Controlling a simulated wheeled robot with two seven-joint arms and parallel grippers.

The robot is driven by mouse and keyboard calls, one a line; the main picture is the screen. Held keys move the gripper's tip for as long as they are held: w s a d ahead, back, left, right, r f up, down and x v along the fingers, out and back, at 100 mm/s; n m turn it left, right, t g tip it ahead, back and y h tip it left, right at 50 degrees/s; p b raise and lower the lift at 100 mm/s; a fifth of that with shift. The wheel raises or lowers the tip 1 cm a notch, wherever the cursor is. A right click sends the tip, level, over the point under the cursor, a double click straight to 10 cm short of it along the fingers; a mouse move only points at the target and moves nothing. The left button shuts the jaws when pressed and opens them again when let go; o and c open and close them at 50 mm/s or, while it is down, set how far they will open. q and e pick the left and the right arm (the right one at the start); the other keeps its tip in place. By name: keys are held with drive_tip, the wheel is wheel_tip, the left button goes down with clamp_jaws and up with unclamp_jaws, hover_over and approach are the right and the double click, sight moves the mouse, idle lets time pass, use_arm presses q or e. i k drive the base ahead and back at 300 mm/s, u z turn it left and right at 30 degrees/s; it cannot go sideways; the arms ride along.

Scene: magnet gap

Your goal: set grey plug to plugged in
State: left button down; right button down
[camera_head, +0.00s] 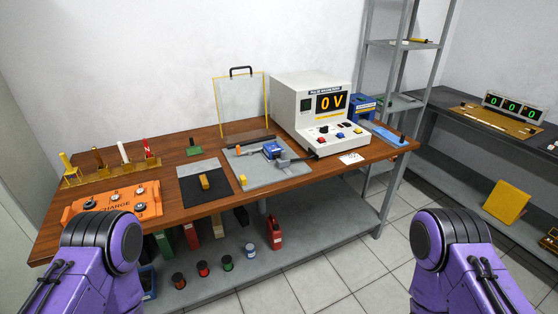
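A small grey piece that looks like the grey plug (284,160) lies on the light grey plate (262,181) at the middle of the wooden bench. A dark lead seems to run from it toward the front of the white power unit (307,97), whose display reads 0 V. A blue block (272,149) stands just behind the grey piece. Whether the plug sits in a socket is too small to tell. Only purple links of my two arms show at the bottom left and bottom right; neither gripper is in view.
An orange panel (115,203) and a black mat with a yellow block (205,182) lie to the left on the wooden bench (230,207). A clear yellow-framed screen (240,101) stands at the back. Bottles and jars stand on the lower shelf. A dark bench (480,133) is at right.

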sight(282, 162)
drive_tip(key=u, duration=0.4)
drive_tip(key=i, duration=1.25)
drive_tip(key=z, duration=0.25)
